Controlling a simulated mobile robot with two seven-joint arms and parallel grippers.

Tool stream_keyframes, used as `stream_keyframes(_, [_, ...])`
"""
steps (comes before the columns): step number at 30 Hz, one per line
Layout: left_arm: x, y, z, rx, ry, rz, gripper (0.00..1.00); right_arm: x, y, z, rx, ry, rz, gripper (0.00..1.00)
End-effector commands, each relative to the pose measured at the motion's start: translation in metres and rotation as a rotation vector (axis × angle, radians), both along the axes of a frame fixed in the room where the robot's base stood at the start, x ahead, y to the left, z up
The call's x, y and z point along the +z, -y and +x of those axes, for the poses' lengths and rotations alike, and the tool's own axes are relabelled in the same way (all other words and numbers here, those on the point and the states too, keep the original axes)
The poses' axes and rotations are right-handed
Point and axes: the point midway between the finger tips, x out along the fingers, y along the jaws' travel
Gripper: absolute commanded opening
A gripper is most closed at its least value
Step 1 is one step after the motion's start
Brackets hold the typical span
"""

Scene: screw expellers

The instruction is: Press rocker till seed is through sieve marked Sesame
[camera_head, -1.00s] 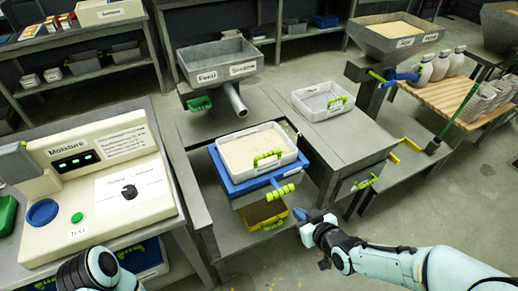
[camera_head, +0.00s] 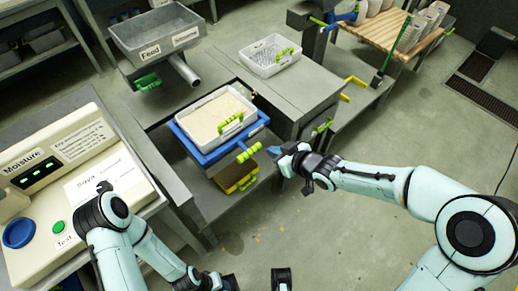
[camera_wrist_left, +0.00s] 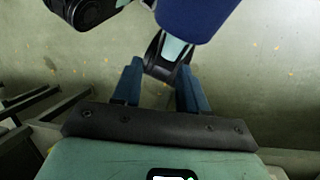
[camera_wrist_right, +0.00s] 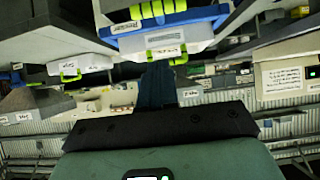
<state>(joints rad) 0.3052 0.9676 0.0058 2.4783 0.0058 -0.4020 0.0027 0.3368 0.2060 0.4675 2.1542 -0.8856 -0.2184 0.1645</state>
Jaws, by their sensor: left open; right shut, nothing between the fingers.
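A white tray of pale seed (camera_head: 215,115) sits in a blue frame (camera_head: 184,136) in the head view. A bar with a lime-green grip (camera_head: 248,152) juts from the frame's front; I cannot tell whether it is the rocker. A yellow tray (camera_head: 238,180) sits underneath. I cannot read a Sesame mark on the sieve. My right gripper (camera_head: 284,158) is shut and empty, just right of the green grip and apart from it. It also shows shut in the right wrist view (camera_wrist_right: 157,85). My left gripper (camera_wrist_left: 162,80) is open and empty above the floor.
The moisture meter (camera_head: 60,165) stands at left. A grey feed hopper (camera_head: 155,40) with a spout is behind the seed tray. A white sieve box (camera_head: 270,55) rests on the bench at right. Open floor lies in front and to the right.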

Motion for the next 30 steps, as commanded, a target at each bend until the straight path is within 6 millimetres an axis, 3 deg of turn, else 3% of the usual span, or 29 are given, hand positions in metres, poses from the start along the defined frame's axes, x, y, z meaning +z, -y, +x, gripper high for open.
stream_keyframes(11, [-0.011, -0.001, 0.003, 0.003, 0.013, 0.003, 0.43, -0.012, -0.008, 0.01, 0.002, 0.0, 0.001, 0.0])
stream_keyframes(24, [-0.053, -0.006, 0.03, 0.028, 0.096, 0.026, 0.43, -0.063, -0.053, 0.07, 0.003, -0.001, 0.0, 0.0])
stream_keyframes(30, [-0.066, -0.014, 0.048, 0.047, 0.145, 0.049, 0.43, -0.089, -0.053, 0.072, 0.0, -0.002, 0.0, 0.0])
